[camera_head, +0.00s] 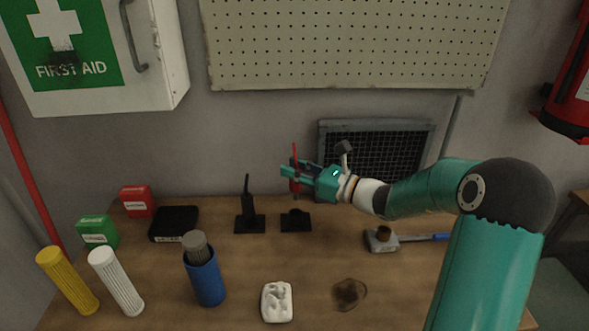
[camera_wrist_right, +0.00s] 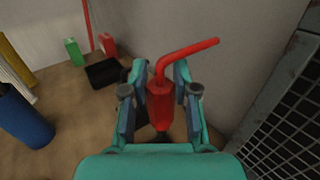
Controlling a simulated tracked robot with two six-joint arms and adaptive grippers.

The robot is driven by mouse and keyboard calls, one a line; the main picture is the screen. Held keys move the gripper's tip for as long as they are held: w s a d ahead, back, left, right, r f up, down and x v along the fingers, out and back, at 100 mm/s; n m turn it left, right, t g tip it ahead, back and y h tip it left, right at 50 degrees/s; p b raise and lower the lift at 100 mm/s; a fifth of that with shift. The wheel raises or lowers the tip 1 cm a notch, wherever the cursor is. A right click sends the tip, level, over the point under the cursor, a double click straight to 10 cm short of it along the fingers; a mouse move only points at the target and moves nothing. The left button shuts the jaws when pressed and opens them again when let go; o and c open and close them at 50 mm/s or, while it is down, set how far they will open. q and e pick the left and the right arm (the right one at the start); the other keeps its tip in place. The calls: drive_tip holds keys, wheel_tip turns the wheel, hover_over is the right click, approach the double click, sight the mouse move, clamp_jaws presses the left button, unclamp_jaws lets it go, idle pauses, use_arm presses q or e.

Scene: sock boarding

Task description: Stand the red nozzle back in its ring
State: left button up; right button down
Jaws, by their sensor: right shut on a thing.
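The red nozzle (camera_head: 296,154) is held roughly upright by my right gripper (camera_head: 293,173), above the back of the table. In the right wrist view the nozzle (camera_wrist_right: 160,103) has a thick red body between the two fingers and a thin bent tube on top. A low black holder (camera_head: 295,224) is on the table under the nozzle; it appears to be the ring. The nozzle's lower end shows above it, and I cannot tell the exact gap. The opening of the ring is not clearly seen. My left gripper is not in view.
A similar black holder (camera_head: 250,225) with an upright black piece stands just left. A wall grille (camera_head: 375,141) is close behind my right gripper.

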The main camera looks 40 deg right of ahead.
sight(296, 191)
drive_tip(key=shift+f+b, duration=2.6)
drive_tip(key=shift+f, duration=0.5)
drive_tip(key=shift+f+b, duration=0.45)
drive_tip(key=shift+f, duration=0.05)
drive_tip(key=c, duration=0.8)
unclamp_jaws()
drive_tip(key=shift+s, duration=0.15)
drive_tip(key=v, duration=1.1)
drive_tip(key=shift+s, duration=0.35)
drive_tip(key=shift+d, duration=0.1)
